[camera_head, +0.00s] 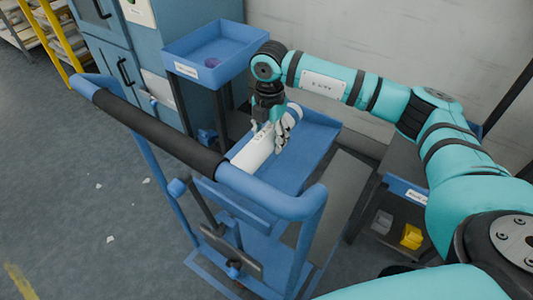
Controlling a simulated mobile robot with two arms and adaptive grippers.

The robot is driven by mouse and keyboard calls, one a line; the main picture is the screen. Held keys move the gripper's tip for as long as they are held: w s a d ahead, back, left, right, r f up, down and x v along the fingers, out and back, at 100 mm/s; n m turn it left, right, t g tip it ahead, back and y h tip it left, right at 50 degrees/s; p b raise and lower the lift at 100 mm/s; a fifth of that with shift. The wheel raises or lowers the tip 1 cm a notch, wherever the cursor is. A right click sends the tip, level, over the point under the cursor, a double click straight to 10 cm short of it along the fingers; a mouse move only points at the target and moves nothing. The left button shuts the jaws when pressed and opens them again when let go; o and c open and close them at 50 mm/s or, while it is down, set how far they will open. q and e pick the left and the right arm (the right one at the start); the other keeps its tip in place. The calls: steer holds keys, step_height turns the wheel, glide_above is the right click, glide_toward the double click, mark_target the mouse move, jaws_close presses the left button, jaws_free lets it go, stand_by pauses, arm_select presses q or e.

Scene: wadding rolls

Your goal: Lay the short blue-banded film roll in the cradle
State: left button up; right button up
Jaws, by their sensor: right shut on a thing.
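My right gripper (275,136) reaches down from above the blue trolley and is shut on a white roll (250,154). I cannot tell whether the roll touches the tray. No blue band shows clearly on it. I cannot pick out the cradle with certainty. My left gripper is not in view.
A blue bin (213,52) with a small purple thing stands behind, beside blue cabinets (115,60). A low rack with a yellow item (411,237) stands right. The floor at left is mostly clear.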

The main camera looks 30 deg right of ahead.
step_height(320, 180, down, 6)
steer(key=shift+f+b, duration=0.1)
steer(key=shift+b, duration=0.2)
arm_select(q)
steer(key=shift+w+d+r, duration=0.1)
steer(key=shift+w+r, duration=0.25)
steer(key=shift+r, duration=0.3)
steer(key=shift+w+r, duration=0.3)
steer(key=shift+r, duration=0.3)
arm_select(e)
steer(key=shift+f, duration=0.35)
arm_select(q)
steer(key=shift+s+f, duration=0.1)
arm_select(e)
steer(key=shift+f, duration=0.15)
steer(key=shift+f, duration=0.3)
steer(key=shift+f+b, duration=0.15)
steer(key=shift+b, duration=0.15)
steer(key=o, duration=1.6)
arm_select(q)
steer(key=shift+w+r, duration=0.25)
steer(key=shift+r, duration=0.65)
